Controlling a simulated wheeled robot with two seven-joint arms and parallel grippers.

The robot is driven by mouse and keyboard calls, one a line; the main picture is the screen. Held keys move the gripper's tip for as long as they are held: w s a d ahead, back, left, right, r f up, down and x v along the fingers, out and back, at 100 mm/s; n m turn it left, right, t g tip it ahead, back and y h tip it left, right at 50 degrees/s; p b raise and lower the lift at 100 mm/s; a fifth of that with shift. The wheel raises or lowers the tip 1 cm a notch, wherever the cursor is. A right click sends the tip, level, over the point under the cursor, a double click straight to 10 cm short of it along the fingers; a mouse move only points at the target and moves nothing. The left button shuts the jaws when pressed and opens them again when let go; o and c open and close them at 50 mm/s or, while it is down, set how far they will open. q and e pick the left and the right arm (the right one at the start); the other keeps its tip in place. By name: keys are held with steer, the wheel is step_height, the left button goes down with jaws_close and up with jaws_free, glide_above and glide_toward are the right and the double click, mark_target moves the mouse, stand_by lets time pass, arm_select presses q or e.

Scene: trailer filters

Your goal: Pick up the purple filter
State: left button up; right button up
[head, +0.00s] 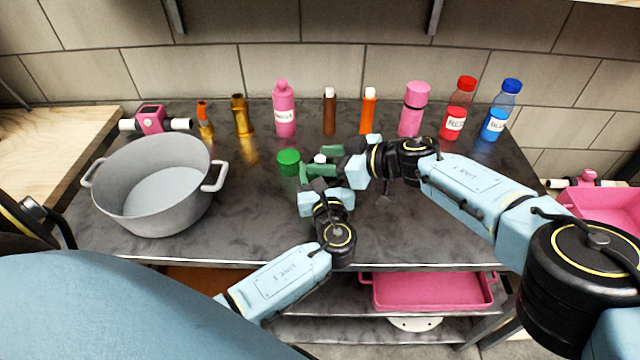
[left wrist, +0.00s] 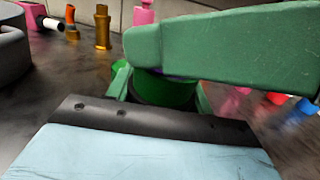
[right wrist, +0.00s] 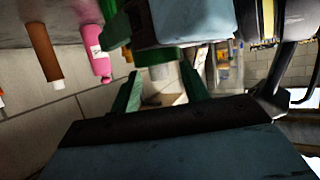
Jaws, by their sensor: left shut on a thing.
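My left gripper (head: 311,174) is near the table's middle. In the left wrist view its fingers close around a green cylinder (left wrist: 165,92) with a dark lower band; a sliver of purple shows at its top. A large green finger of my right gripper crosses in front and hides much of it. My right gripper (head: 328,160) comes in from the right beside the left one; its fingers stand apart in the right wrist view (right wrist: 157,85). A small white top (head: 320,158) shows between the grippers. A green round piece (head: 289,158) sits just left of them. No whole purple filter is visible.
A grey pot (head: 150,190) stands on the table's left. Along the back are a pink bottle (head: 284,112), brown (head: 330,112) and orange (head: 368,112) tubes, a pink flask (head: 413,110), and red (head: 458,108) and blue (head: 499,112) bottles. The table's right front is clear.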

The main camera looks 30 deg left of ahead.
jaws_close()
step_height(320, 180, up, 18)
stand_by(0.7)
arm_select(q)
steer(key=o, duration=1.1)
steer(key=v, duration=1.2)
